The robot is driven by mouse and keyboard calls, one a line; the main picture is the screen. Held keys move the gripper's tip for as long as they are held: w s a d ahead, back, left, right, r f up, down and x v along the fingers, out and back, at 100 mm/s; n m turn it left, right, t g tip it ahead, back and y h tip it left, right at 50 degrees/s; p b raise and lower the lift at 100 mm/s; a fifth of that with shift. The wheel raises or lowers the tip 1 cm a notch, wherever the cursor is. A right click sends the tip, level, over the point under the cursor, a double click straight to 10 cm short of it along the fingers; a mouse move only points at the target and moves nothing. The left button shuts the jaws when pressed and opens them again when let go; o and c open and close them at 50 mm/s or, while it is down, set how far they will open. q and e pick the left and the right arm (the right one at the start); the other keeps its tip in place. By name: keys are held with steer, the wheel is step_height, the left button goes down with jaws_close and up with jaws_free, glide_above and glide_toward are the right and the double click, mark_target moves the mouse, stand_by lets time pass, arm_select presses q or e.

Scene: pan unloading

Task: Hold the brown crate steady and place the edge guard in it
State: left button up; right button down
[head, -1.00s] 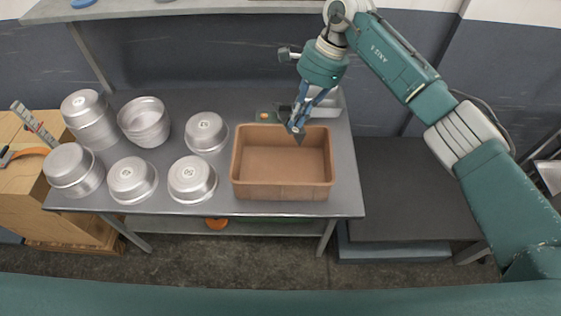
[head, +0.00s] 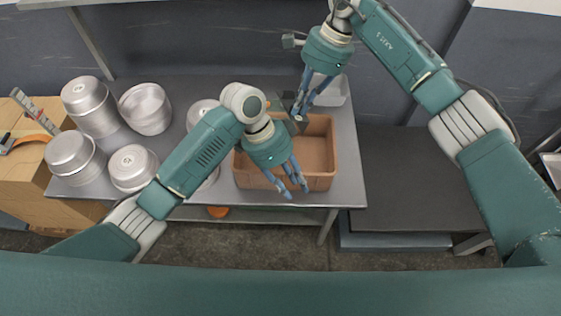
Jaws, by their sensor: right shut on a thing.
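The brown crate (head: 318,150) stands on the right part of the grey table, open at the top. My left arm covers its left part. My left gripper (head: 296,192) points down at the crate's front wall, its fingers apart; I cannot tell whether they touch the wall. My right gripper (head: 299,114) is at the crate's back edge, shut on a small dark piece, seemingly the edge guard (head: 296,126). The fingers partly hide that piece, which hangs at or above the back rim.
Several metal pans (head: 134,167) stand on the left of the table (head: 345,170), some partly behind my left arm. A pale tray (head: 331,90) lies behind the crate.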

arm_select(q)
step_height(320, 180, up, 6)
steer(key=d+m+t+y, duration=0.1)
steer(key=d+m, duration=0.2)
steer(key=t+y, duration=0.1)
steer(key=y, duration=0.1)
glide_toward(286, 184)
steer(key=f, duration=0.3)
steer(key=d+f, duration=0.1)
steer(key=f, duration=0.5)
steer(key=shift+s+d+f, duration=0.15)
steer(key=shift+d+f, duration=0.15)
steer(key=shift+f, duration=0.1)
jaws_close()
